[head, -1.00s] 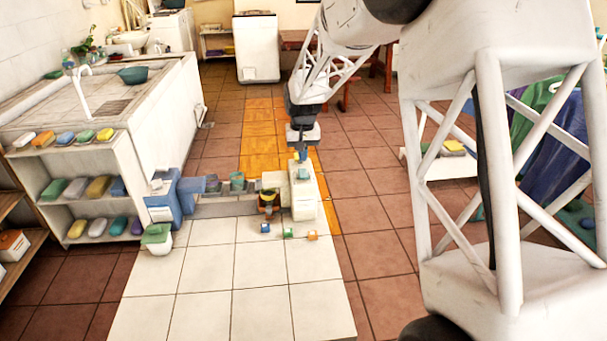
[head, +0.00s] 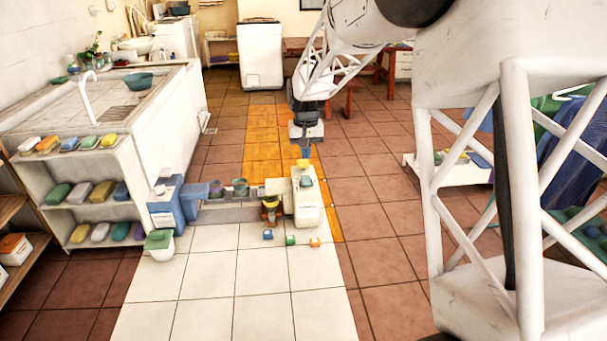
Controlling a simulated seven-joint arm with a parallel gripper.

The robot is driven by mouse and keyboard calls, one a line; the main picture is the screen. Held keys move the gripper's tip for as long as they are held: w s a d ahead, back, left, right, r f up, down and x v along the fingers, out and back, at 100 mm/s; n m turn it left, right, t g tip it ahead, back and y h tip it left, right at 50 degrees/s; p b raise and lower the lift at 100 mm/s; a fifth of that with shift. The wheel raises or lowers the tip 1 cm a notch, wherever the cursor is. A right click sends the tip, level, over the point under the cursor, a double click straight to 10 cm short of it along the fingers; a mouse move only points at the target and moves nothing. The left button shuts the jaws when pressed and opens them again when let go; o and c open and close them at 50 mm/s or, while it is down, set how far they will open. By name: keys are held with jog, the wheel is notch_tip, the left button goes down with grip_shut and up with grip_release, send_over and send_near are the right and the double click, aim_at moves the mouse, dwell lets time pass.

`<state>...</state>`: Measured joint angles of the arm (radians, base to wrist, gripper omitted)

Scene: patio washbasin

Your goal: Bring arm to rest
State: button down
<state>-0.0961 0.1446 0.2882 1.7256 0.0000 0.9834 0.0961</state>
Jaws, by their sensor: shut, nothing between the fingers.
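My arm reaches from the right side of the head view up over the top and down to the middle. My gripper (head: 303,158) hangs pointing down, just above the white block-shaped stand (head: 307,208). It is shut, and I see nothing held in it. A small yellow piece shows at the fingertips, and a small teal piece (head: 306,181) lies on top of the stand just below. Whether the fingertips touch anything there is too small to tell.
A low grey bench (head: 228,213) with small pots runs left from the stand to a blue block (head: 164,205). Small coloured cubes (head: 291,240) lie on white tiles in front. A washbasin counter (head: 110,110) with shelves stands left. The tiled floor right of the stand is clear.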

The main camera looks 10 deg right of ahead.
jog(key=s+d+r+t, duration=0.15)
jog(key=s+r, duration=0.25)
jog(key=s, duration=0.8)
jog(key=s+d+r, duration=0.3)
jog(key=s, duration=0.8)
jog(key=s+d+r+t, duration=0.15)
jog(key=s+r, duration=0.25)
jog(key=s, duration=0.8)
jog(key=s+d+f, duration=0.2)
jog(key=s+f, duration=0.1)
jog(key=s, duration=1)
jog(key=shift+s+f, duration=0.15)
jog(key=w+a+r+m+g, duration=0.15)
jog(key=w+m, duration=0.25)
jog(key=w, duration=0.6)
jog(key=w+a+r+m, duration=0.1)
jog(key=w+r+m, duration=0.25)
jog(key=w, duration=0.75)
jog(key=w+a+f+m, duration=0.2)
jog(key=w+m, duration=0.3)
jog(key=w, duration=0.7)
jog(key=w+a+f+m+g, duration=0.1)
jog(key=w+a+f+m, duration=0.2)
jog(key=w, duration=0.9)
jog(key=shift+w+f+m, duration=0.2)
jog(key=shift+m, duration=1.05)
